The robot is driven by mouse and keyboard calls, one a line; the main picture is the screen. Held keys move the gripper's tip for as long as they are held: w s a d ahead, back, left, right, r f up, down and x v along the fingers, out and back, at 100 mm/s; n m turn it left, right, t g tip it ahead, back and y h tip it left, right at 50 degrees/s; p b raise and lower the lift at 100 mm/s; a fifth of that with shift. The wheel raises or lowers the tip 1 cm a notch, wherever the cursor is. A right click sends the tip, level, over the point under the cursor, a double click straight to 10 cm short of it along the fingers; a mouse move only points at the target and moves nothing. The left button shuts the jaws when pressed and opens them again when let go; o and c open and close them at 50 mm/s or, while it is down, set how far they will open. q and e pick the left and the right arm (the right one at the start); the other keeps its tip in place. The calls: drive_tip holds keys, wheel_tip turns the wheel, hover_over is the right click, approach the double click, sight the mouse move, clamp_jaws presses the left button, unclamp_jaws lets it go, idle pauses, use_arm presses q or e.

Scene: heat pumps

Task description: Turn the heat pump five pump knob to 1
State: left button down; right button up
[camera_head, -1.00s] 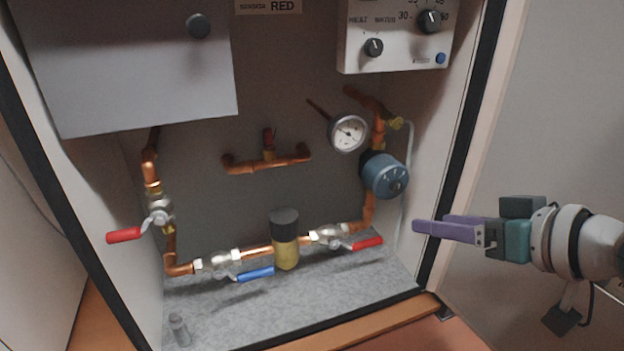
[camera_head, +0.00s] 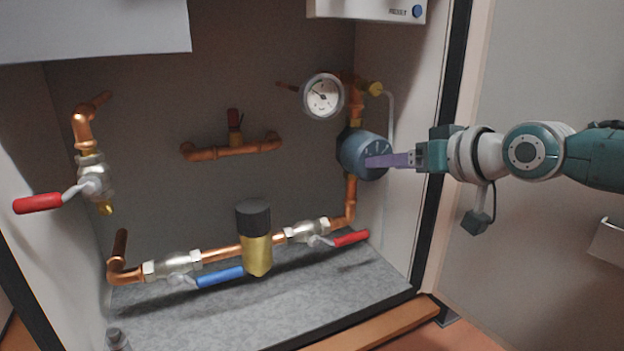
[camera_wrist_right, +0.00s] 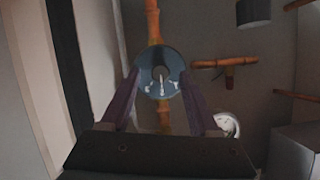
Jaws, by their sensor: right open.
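The blue round pump (camera_head: 362,155) sits on the copper pipe at the right of the cabinet, below the gauge. Its face with the knob (camera_wrist_right: 161,76) and pale markings shows in the right wrist view. My right gripper (camera_head: 372,161) reaches in from the right, its purple fingertips at the pump's face in the head view. In the right wrist view its two fingers (camera_wrist_right: 160,98) are apart, one on each side of the pump face and knob. I cannot tell whether they touch it. The number the knob points to is too small to read. My left gripper is not in view.
A round gauge (camera_head: 323,96) is just above and left of the pump. A red-handled valve (camera_head: 350,239) lies below it. The black-edged cabinet side (camera_head: 441,150) stands close to my right arm. A white control box (camera_head: 370,9) hangs above.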

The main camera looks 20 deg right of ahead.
drive_tip(key=shift+w, duration=0.25)
drive_tip(key=shift+c, duration=0.2)
drive_tip(key=shift+f, duration=0.1)
clamp_jaws()
